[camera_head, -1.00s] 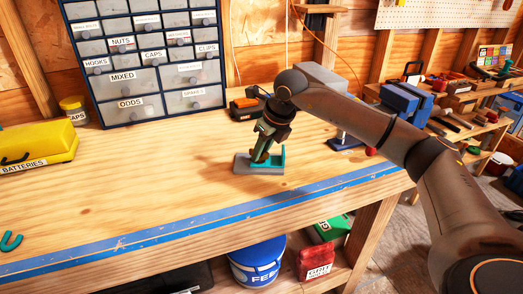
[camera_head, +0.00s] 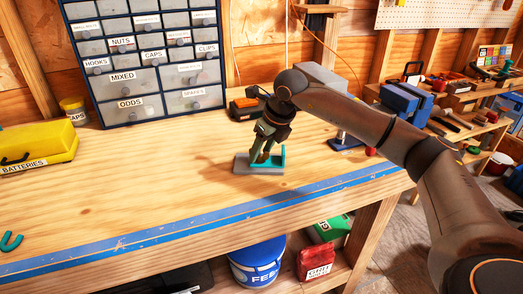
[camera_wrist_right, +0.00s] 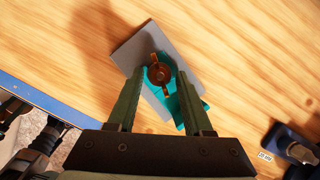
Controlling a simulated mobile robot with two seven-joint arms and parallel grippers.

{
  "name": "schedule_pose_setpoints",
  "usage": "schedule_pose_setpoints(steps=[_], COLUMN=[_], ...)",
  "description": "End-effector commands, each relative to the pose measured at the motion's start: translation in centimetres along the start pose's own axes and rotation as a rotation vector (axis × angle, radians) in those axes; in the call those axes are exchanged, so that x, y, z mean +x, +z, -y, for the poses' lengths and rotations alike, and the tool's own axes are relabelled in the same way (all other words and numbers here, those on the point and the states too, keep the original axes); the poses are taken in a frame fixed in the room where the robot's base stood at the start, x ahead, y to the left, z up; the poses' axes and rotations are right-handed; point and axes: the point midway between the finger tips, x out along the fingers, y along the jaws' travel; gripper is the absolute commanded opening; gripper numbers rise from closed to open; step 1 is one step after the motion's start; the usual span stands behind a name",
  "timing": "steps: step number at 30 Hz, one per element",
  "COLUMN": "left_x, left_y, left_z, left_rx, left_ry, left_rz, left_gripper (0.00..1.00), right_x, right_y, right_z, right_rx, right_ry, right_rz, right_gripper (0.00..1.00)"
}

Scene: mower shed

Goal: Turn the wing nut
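The wing nut (camera_wrist_right: 159,74) is brass-coloured, with a round middle and two narrow wings pointing up and down in the right wrist view. It sits on a teal bracket (camera_wrist_right: 188,99) on a grey plate (camera_wrist_right: 135,48). The bracket (camera_head: 282,156) and plate (camera_head: 243,168) lie on the workbench in the head view, where the nut is hidden by the fingers. My right gripper (camera_wrist_right: 160,73) is open, one finger on each side of the nut, with gaps seeming to show; contact is not clear. In the head view it points down at the bracket (camera_head: 263,159). My left gripper is not in view.
The bench (camera_head: 130,185) is clear around the plate. A drawer cabinet (camera_head: 150,65) stands behind, with a yellow batteries case (camera_head: 40,145) at left. A vise-like blue tool (camera_head: 345,142) stands right of the plate. A teal U-shaped piece (camera_head: 11,242) lies at front left.

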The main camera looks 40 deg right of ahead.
Motion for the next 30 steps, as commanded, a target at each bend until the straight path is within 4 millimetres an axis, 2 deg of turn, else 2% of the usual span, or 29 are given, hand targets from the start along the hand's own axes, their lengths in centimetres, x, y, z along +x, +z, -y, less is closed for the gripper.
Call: schedule_pose_setpoints(steps=[11, 14, 24, 30], left_x=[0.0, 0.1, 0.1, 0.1], left_y=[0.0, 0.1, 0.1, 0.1], left_z=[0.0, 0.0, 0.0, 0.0], left_rx=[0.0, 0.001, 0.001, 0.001], left_ry=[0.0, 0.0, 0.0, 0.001], left_rz=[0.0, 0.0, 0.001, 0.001], left_gripper=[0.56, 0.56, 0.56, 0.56], right_x=[-0.6, -1.9, -9.2, -11.9], right_y=[0.0, 0.1, 0.1, 0.0], right_z=[0.0, 0.0, 0.0, 0.0], right_rx=[0.0, 0.0, 0.0, 0.0], right_ry=[0.0, -0.001, -0.001, -0.001], right_rz=[0.001, 0.003, 0.004, 0.001], right_gripper=[0.56, 0.56, 0.56, 0.56])
